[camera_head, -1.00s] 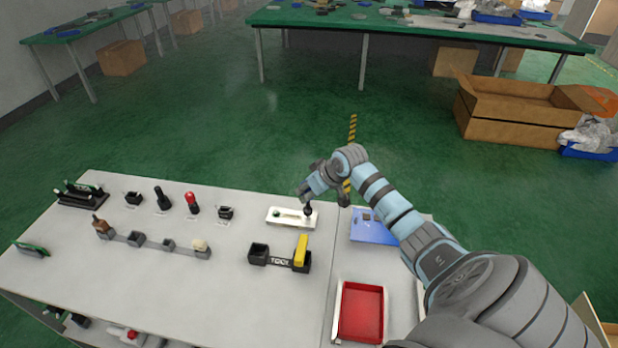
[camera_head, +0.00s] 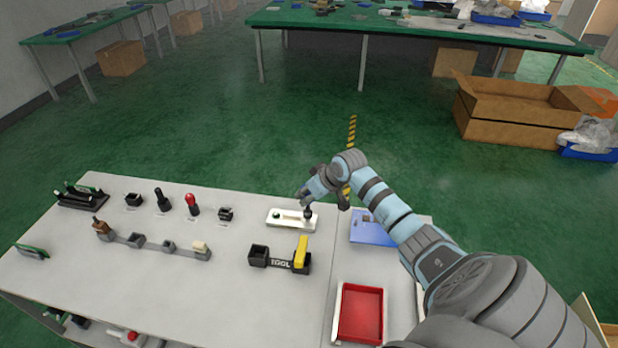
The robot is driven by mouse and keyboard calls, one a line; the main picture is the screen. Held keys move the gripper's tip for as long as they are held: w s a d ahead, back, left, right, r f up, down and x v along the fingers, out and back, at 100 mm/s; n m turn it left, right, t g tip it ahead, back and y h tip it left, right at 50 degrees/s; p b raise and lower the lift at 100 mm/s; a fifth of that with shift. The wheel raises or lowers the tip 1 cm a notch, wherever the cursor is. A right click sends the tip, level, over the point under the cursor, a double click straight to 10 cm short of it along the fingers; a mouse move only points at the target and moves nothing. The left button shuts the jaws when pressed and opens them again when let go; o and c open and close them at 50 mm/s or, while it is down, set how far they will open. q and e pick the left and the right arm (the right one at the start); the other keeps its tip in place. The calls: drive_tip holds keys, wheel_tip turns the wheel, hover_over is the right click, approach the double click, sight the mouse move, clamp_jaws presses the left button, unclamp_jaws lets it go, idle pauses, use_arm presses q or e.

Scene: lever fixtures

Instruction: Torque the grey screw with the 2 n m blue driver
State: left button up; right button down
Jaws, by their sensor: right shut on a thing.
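I cannot make out a grey screw or a blue driver on the table. My right gripper (camera_head: 312,204) reaches in from the right over the far edge of the table. It is shut on the dark knob (camera_head: 308,214) at the right end of a white slotted plate (camera_head: 283,224). The fingertips are small and partly hidden by the gripper's own body. A dark tool holder (camera_head: 259,257) with lettering on it stands nearer, with a yellow-handled tool (camera_head: 301,250) upright in its right side. My left gripper is not in view.
A blue tray (camera_head: 368,236) lies beside my right arm, and a red bin (camera_head: 361,314) stands nearer. A red-topped lever (camera_head: 191,203), a black lever (camera_head: 162,199) and several small dark fixtures stand to the left. The table's front left is mostly clear.

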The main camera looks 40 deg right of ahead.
drive_tip(key=shift+f+b, duration=0.45)
drive_tip(key=shift+f, duration=0.45)
drive_tip(key=m+h, duration=0.2)
drive_tip(key=m, duration=0.1)
drive_tip(key=m+h, duration=0.1)
drive_tip(key=m, duration=0.1)
drive_tip(key=shift+w+a+g, duration=0.1)
drive_tip(key=shift+a+g, duration=0.2)
drive_tip(key=m+g+h, duration=0.1)
drive_tip(key=m, duration=0.2)
drive_tip(key=m+g+h, duration=0.1)
drive_tip(key=m+h, duration=0.1)
drive_tip(key=m, duration=0.1)
drive_tip(key=shift+w+a+r, duration=0.1)
drive_tip(key=shift+a+r, duration=0.05)
drive_tip(key=shift+a, duration=0.05)
drive_tip(key=m+g, duration=0.2)
drive_tip(key=m, duration=0.1)
drive_tip(key=m+g+h, duration=0.1)
drive_tip(key=m+g, duration=0.1)
drive_tip(key=m, duration=0.1)
drive_tip(key=shift+w+d, duration=0.1)
drive_tip(key=shift+w, duration=0.1)
drive_tip(key=shift+s+d+m+g, duration=0.15)
drive_tip(key=shift+m+g, duration=0.15)
drive_tip(key=shift+m, duration=0.4)
drive_tip(key=shift+r+p, duration=0.8)
drive_tip(key=shift+p, duration=0.05)
